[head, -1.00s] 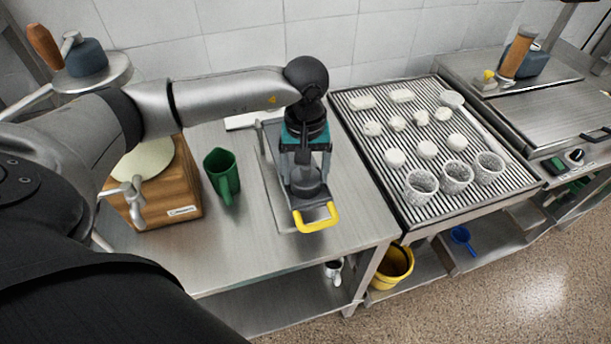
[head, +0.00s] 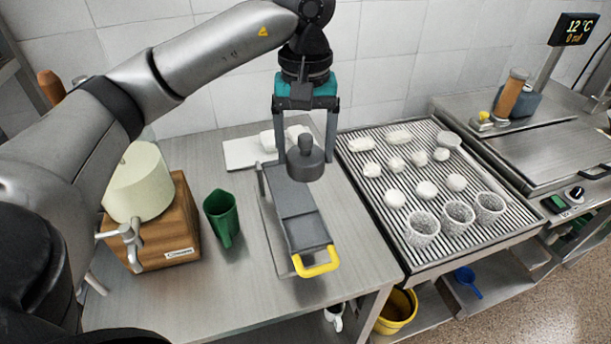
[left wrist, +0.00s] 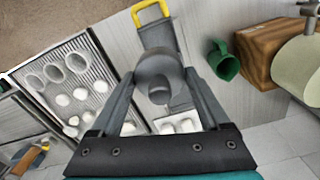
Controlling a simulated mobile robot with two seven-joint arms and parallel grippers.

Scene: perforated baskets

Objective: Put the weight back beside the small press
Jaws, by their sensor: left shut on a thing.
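The weight, a dark grey cylinder with a knob on top (head: 305,166), is between the fingers of my left gripper (head: 304,157). My left gripper is shut on it and holds it upright above the rear part of the small press. The small press (head: 303,231) is a long grey metal frame with a yellow handle at its front, lying on the steel table. In the left wrist view, the weight (left wrist: 158,70) sits between the fingertips (left wrist: 160,79), with the press (left wrist: 159,35) behind it. The weight hides part of the press. My right gripper is out of view.
A green jug (head: 221,216) and a wooden block with a pale cylinder (head: 165,240) stand left of the press. A white board (head: 243,154) with white pieces lies behind. A ribbed rack (head: 395,222) with cheeses and cups is to the right. Bare steel (head: 240,290) lies in front.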

